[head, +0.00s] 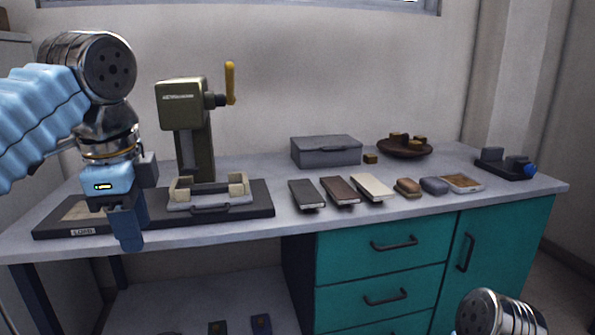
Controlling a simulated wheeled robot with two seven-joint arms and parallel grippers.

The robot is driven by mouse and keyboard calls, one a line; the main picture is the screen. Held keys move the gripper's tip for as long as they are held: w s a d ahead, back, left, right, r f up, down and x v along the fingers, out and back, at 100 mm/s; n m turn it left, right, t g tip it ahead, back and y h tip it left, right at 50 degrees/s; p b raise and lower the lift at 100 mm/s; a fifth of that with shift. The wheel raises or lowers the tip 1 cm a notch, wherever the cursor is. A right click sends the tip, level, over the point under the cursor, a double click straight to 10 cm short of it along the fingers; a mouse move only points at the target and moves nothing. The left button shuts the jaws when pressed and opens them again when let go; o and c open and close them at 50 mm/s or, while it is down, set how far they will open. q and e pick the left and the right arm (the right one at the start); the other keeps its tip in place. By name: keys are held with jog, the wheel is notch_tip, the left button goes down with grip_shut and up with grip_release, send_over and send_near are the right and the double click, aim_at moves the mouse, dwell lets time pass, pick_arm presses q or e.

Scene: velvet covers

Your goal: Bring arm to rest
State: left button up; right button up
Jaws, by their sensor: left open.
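My left gripper (128,228) hangs down on the left side of the head view, its fingers in front of the left end of the bench and the dark base board. I see nothing held between its fingers, though they partly overlap in this view. My left arm comes in from the left at mid height. Part of my right arm (497,314) shows at the bottom right edge. Its gripper is out of the picture.
A grey bench (290,226) carries a green press (192,125) with a yellow handle, a grey case (326,151), several covers (339,191), small blocks, a brown bowl (404,148) and a dark clamp-like device (505,166). Teal drawers (380,268) stand below. Bench front centre is clear.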

pick_arm(q)
jog(key=w+d+f+n+h, duration=0.1)
jog(key=w+d+f, duration=0.2)
jog(key=w+f, duration=0.35)
jog(key=w+d+f+n, duration=0.1)
jog(key=w+d+f, duration=0.25)
jog(key=f, duration=0.65)
jog(key=w+d+f+n+g+h, duration=0.1)
jog(key=d+f, duration=0.1)
jog(key=f, duration=0.8)
jog(key=w+d+f+n+g+h, duration=0.1)
jog(key=d+f+n, duration=0.1)
jog(key=f, duration=0.7)
jog(key=s+d+f+n+h, duration=0.1)
jog(key=s+f+n, duration=0.25)
jog(key=f, duration=0.65)
jog(key=s+d+f+n+h, duration=0.15)
jog(key=s+f, duration=0.35)
jog(key=f, duration=0.5)
jog(key=s+a+f+n, duration=0.1)
jog(key=s+f+n, duration=0.5)
jog(key=s, duration=0.6)
notch_tip(320, 180, down, 3)
jog(key=shift+s+r+n+t+y, duration=0.15)
jog(key=shift+s+n+t+y, duration=0.15)
jog(key=shift+s+n+y, duration=0.15)
